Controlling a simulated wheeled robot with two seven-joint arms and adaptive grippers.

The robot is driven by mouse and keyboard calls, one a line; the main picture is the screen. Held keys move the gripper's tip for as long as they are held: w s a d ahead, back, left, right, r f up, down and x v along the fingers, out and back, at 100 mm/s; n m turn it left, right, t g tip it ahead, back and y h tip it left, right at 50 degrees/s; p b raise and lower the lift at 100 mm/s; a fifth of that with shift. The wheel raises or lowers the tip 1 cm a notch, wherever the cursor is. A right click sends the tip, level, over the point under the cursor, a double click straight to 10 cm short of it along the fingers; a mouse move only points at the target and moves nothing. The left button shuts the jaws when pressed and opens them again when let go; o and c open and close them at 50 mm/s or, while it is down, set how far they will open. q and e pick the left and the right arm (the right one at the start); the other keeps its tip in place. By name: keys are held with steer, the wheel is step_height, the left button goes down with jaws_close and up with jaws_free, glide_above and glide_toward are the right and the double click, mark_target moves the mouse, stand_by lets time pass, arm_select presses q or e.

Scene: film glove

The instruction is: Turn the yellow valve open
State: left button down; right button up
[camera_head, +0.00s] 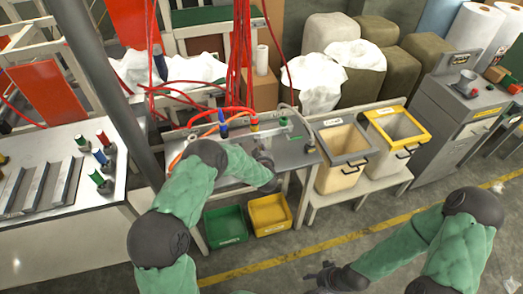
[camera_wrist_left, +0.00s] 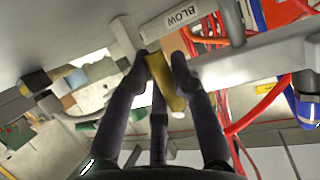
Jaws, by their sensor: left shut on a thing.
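The yellow valve (camera_wrist_left: 164,82) shows in the left wrist view as a flat yellow handle below a BLOW label (camera_wrist_left: 182,15). My left gripper (camera_wrist_left: 166,66) has its dark fingers closed around the handle, one on each side. In the head view my left gripper (camera_head: 266,160) is at the workbench, below a pipe, and the valve handle cannot be made out there. My right gripper (camera_head: 323,275) hangs low over the floor, away from the bench; its fingers are too small to judge.
A grey-rimmed bin (camera_head: 342,158) and a yellow-rimmed bin (camera_head: 394,126) stand to the right. Open floor lies in front.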

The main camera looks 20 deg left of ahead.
stand_by(0.4)
arm_select(q)
steer(key=c, duration=1)
jaws_free()
steer(key=shift+c, duration=0.2)
steer(key=shift+s, duration=0.15)
steer(key=v, duration=1.1)
steer(key=shift+s+d, duration=0.2)
steer(key=shift+s, duration=0.1)
steer(key=s+d+f+m+g+h, duration=0.1)
steer(key=s+d+f+g+h, duration=0.15)
steer(key=s+f, duration=0.35)
steer(key=s+d+f+m+g+h, duration=0.1)
steer(key=s+d+f+g+h, duration=0.2)
steer(key=f, duration=0.4)
steer(key=s+d+f+g+h, duration=0.1)
steer(key=s+f+g+h, duration=0.1)
steer(key=s, duration=0.9)
steer(key=s+d+f+g+h+b, duration=0.1)
steer(key=s+f+g, duration=0.3)
steer(key=s, duration=0.6)
steer(key=shift+s+d+f+h+b, duration=0.3)
steer(key=shift+s+d+h, duration=0.1)
steer(key=shift+d, duration=0.4)
